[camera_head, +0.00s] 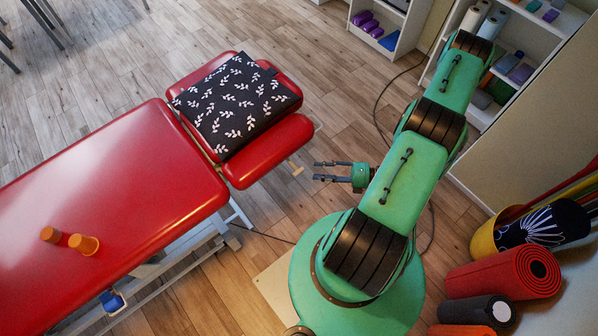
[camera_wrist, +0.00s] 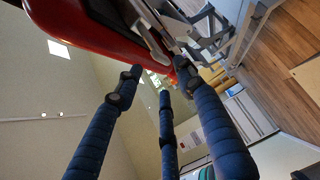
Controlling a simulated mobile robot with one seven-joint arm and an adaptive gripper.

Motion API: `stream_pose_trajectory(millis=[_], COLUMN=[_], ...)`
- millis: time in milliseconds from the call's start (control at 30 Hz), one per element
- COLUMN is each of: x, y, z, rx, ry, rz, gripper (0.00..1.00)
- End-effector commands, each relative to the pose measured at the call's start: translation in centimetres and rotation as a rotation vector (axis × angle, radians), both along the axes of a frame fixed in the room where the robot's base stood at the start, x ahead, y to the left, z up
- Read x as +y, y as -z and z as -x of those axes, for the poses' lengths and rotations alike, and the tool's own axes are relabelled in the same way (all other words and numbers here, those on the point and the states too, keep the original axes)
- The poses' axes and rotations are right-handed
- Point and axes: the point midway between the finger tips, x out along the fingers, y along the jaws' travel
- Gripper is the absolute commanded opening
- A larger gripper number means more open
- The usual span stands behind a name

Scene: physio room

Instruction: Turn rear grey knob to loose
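I cannot make out a grey knob for certain in either view. The red treatment table (camera_head: 110,190) has a padded head section (camera_head: 268,150) at its right end. In the wrist view the red padding (camera_wrist: 85,28) and the grey metal frame (camera_wrist: 205,32) beneath it show beyond my fingers. My gripper (camera_head: 318,171) is just right of the head section in the head view, fingers pointing left toward it. It also shows in the wrist view (camera_wrist: 160,82), with its dark blue fingers spread and nothing visible between them.
A black leaf-patterned cushion (camera_head: 236,105) lies on the head section. A blue part (camera_head: 112,301) shows at the table's lower edge. Rolled mats (camera_head: 505,275) and white shelves (camera_head: 535,35) are at right. Wooden floor near the gripper is clear.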

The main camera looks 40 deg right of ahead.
Motion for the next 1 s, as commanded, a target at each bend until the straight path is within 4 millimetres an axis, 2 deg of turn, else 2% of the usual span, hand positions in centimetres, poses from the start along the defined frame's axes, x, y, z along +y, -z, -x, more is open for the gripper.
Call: stream_pose_trajectory(millis=[533, 700, 1000], x=[4.8, 5.6, 6.1], y=[0.5, 0.6, 0.6], z=[-4.7, -5.6, -6.2], rx=[0.000, -0.001, 0.001], ry=[-0.002, -0.001, 0.001], rz=[-0.001, 0.001, 0.001], gripper=[0.38, 0.38, 0.38])
